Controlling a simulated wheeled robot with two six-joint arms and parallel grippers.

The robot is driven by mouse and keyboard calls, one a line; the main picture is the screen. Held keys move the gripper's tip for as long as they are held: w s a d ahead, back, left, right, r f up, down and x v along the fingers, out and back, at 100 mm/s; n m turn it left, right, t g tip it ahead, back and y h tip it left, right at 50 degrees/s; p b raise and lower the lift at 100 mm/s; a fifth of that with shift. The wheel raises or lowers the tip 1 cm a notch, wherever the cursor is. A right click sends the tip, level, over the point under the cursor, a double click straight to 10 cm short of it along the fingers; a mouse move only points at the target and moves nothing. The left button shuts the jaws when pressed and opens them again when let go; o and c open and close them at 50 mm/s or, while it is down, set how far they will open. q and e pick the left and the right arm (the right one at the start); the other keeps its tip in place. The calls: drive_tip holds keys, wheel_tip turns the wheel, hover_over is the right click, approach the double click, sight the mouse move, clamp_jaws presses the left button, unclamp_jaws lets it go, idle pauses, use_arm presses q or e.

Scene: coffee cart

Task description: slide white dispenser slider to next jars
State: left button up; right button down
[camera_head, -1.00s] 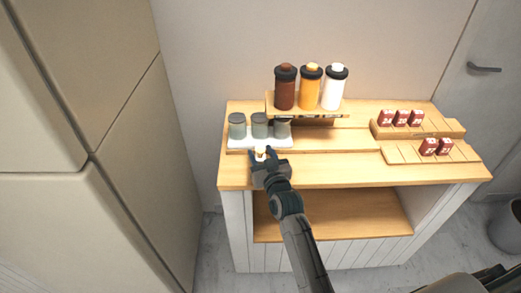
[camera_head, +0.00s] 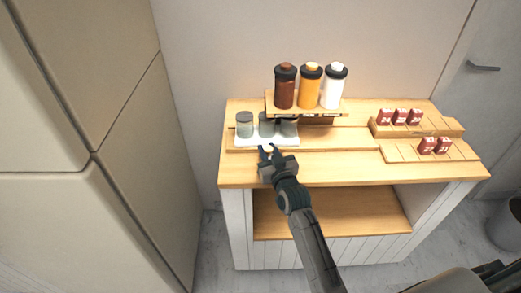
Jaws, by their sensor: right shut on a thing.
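The white slider (camera_head: 246,142) sits on the wooden cart top at the left and carries three grey-lidded jars (camera_head: 244,124) in a row. The rightmost jar is partly under the raised dispenser shelf (camera_head: 272,108). My right gripper (camera_head: 267,149) is at the slider's front edge, shut on a small pale part there that its fingers mostly hide; I take it as the slider's handle. Three dispenser bottles stand on the shelf: brown (camera_head: 285,88), orange (camera_head: 310,87) and white (camera_head: 333,88). My left gripper is not in view.
Red numbered blocks (camera_head: 400,116) stand on two wooden racks (camera_head: 398,154) at the right of the cart (camera_head: 340,170). Tall beige cabinets (camera_head: 130,150) stand at the left, and a bin (camera_head: 508,225) is on the floor at right.

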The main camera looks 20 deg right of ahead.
drive_tip(key=d, duration=0.2)
drive_tip(key=s+d+p, duration=0.1)
drive_tip(key=d, duration=0.1)
drive_tip(key=shift+s+d, duration=0.2)
drive_tip(key=shift+d, duration=0.2)
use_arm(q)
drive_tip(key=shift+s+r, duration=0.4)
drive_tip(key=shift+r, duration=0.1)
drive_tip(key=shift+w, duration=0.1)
use_arm(e)
drive_tip(key=c, duration=1.2)
unclamp_jaws()
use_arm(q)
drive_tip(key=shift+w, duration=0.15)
